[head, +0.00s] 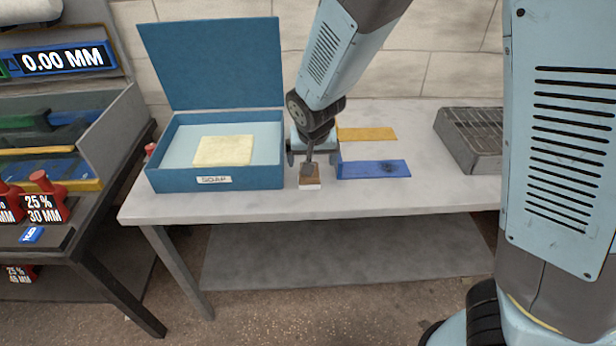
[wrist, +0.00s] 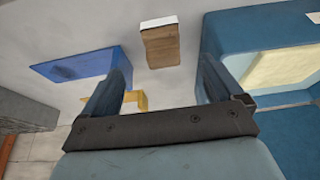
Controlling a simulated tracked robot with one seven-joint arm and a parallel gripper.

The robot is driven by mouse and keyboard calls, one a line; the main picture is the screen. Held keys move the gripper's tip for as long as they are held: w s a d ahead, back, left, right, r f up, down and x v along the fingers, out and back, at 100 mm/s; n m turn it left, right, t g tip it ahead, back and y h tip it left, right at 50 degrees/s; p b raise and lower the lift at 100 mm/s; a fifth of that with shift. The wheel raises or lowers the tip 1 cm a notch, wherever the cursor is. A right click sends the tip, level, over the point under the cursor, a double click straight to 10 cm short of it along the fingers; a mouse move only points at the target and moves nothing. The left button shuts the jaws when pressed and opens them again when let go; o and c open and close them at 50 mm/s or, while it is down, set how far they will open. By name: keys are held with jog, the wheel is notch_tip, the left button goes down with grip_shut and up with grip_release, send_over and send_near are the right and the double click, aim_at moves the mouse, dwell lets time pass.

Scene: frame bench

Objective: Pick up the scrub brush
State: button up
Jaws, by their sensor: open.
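The scrub brush (head: 309,181) is a small block with a brown wooden body and a white end, lying on the grey bench top between the blue box and the blue mat. It also shows in the wrist view (wrist: 160,46), at the top centre. My gripper (head: 311,163) is open, just behind and above the brush in the head view. In the wrist view my open gripper (wrist: 165,60) has one finger on each side of the brush, with gaps on both sides. My wrist hides part of the brush's far end in the head view.
An open blue soap box (head: 160,180) holding a pale soap slab (head: 223,151) stands close left. A stained blue mat (head: 374,169) and a yellow mat (head: 367,134) lie right. A grey metal tray (head: 470,150) is farther right. The bench front (head: 400,195) is clear.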

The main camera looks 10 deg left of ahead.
aim_at(311, 179)
jog(key=shift+x, duration=4.85)
jog(key=shift+w+a, duration=0.1)
jog(key=shift+a, duration=0.05)
jog(key=shift+c, duration=0.2)
jog(key=c, duration=1.2)
jog(key=shift+r, duration=0.4)
jog(key=shift+c, duration=0.2)
notch_tip(311, 179, up, 2)
jog(key=shift+r, duration=0.15)
jog(key=s+d+r, duration=0.7)
jog(key=s+r, duration=0.3)
jog(key=s, duration=0.1)
jog(key=shift+s+d, duration=0.2)
jog(key=shift+s, duration=0.2)
